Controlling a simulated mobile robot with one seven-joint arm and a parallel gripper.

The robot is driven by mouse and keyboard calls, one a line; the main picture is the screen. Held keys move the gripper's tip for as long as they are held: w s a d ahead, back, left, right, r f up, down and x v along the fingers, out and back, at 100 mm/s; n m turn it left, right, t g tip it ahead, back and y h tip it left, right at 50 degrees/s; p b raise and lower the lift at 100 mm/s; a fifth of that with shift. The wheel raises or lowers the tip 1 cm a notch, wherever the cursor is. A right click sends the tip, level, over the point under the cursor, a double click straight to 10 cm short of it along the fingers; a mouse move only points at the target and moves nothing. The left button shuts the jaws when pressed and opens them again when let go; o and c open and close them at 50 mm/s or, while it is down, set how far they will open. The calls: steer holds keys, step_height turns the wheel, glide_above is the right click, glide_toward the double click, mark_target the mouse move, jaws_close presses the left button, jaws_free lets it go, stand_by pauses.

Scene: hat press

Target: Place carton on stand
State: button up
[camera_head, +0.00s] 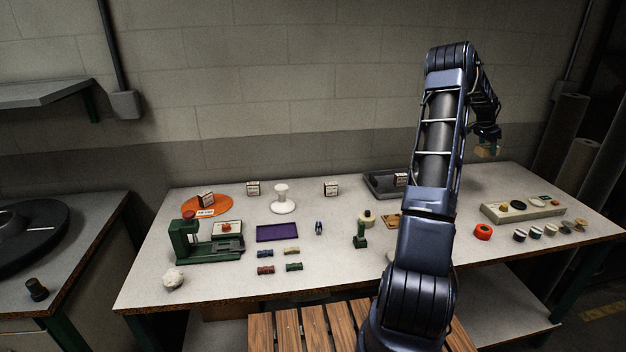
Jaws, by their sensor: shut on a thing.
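Small white cartons with dark and red markings stand on the workbench: one (253,188) left of the white round stand (283,206), one (331,188) right of it. Another carton (206,199) is on the orange disc, and one (400,179) is at the grey tray. The stand has a wide base and a small top, with nothing on it. My gripper (487,143) is raised above the bench's back right, far right of the stand. It is shut on a small tan-and-green thing (487,151), too small to identify; my arm partly hides the bench.
A green press (186,243), purple mat (278,233) and small coloured pieces occupy the left and middle. The grey tray (376,185) is behind my arm. Bare bench surrounds the stand.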

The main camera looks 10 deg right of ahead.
steer(key=w+a+r+n+t, duration=0.1)
steer(key=w+a+r+n, duration=0.35)
steer(key=a, duration=1.05)
steer(key=w+a+f+n+t+y, duration=0.1)
steer(key=w+a, duration=0.6)
steer(key=a, duration=0.8)
steer(key=w+a+r+n+t, duration=0.1)
steer(key=w+a+r+n, duration=0.3)
steer(key=a, duration=1.1)
steer(key=r+n+t+y, duration=0.1)
steer(key=r+n+y, duration=0.15)
steer(key=n, duration=0.55)
glide_above(281, 185)
steer(key=s, duration=0.1)
steer(key=shift+y, duration=0.45)
step_height(281, 185, down, 20)
steer(key=shift+s+f, duration=0.15)
steer(key=shift+f, duration=0.05)
steer(key=shift+f, duration=0.1)
steer(key=o, duration=1)
